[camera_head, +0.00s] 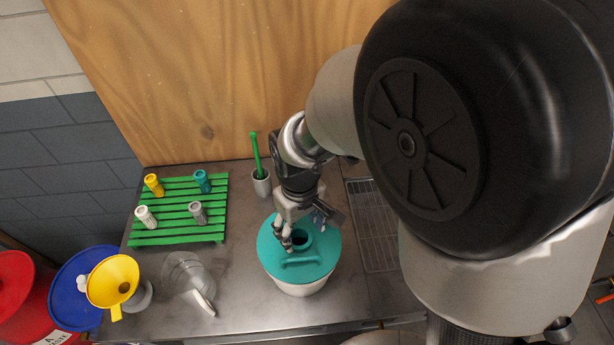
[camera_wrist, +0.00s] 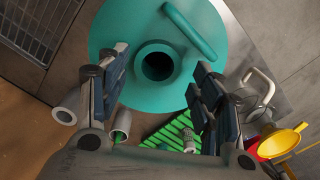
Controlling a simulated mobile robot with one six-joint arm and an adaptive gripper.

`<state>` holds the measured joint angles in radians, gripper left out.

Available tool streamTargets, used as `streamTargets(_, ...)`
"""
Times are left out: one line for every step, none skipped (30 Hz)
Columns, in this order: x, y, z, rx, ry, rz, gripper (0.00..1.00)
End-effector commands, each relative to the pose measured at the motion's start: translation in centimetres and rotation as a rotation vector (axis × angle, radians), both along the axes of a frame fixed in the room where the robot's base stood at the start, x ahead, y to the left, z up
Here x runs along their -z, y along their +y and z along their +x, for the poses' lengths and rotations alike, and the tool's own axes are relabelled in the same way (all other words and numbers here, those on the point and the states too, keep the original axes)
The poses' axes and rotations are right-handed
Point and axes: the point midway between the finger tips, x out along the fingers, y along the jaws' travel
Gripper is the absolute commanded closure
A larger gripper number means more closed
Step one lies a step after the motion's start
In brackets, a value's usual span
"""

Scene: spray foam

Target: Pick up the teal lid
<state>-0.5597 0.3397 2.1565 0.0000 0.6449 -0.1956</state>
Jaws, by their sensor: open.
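The teal lid (camera_head: 313,261) is round and sits on a white bucket (camera_head: 299,289) on the metal table. It has a bar handle and a raised collar with a dark hole. In the wrist view the lid (camera_wrist: 112,32) fills the upper middle, with its handle to the right of the hole. My gripper (camera_head: 295,238) is over the far part of the lid by the collar. In the wrist view my gripper (camera_wrist: 158,75) is open, with its two fingers on either side of the collar and nothing between them. I cannot tell whether the fingertips touch the lid.
A green slatted rack (camera_head: 180,222) with several small bottles stands to the left. A grey cup with a green brush (camera_head: 261,182) stands behind the lid. A clear jug (camera_head: 187,274) and a yellow funnel (camera_head: 110,280) are at the left. A drain grate (camera_head: 372,230) lies to the right.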

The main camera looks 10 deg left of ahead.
Motion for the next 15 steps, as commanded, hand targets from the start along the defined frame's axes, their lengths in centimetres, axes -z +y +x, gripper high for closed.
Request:
streamTargets(0.6,-0.1,-0.1,0.000,0.004,-0.002,0.40)
streamTargets(1.0,-0.1,0.0,0.000,0.004,-0.002,0.40)
streamTargets(1.6,-0.1,0.0,0.000,0.004,-0.002,0.40)
streamTargets(2.2,-0.1,0.0,0.000,0.004,-0.003,0.40)
streamTargets(2.7,-0.1,0.0,0.000,0.004,-0.003,0.40)
streamTargets(3.3,-0.1,0.1,0.000,0.004,-0.002,0.40)
streamTargets(3.7,-0.1,0.1,0.000,0.004,-0.002,0.40)
streamTargets(4.1,-0.1,0.1,0.000,0.004,-0.002,0.40)
streamTargets(4.5,-0.1,0.1,0.000,0.003,-0.001,0.40)
streamTargets(4.7,-0.1,0.1,0.000,0.003,-0.001,0.40)
streamTargets(4.9,-0.1,0.1,0.000,0.001,-0.001,0.40)
streamTargets(5.0,-0.1,0.1,0.000,0.001,-0.001,0.40)
streamTargets(5.1,-0.1,0.1,0.000,0.001,-0.001,0.40)
streamTargets(5.1,-0.1,0.1,0.000,0.000,0.000,0.40)
streamTargets(5.1,-0.1,0.1,0.000,0.000,0.000,0.40)
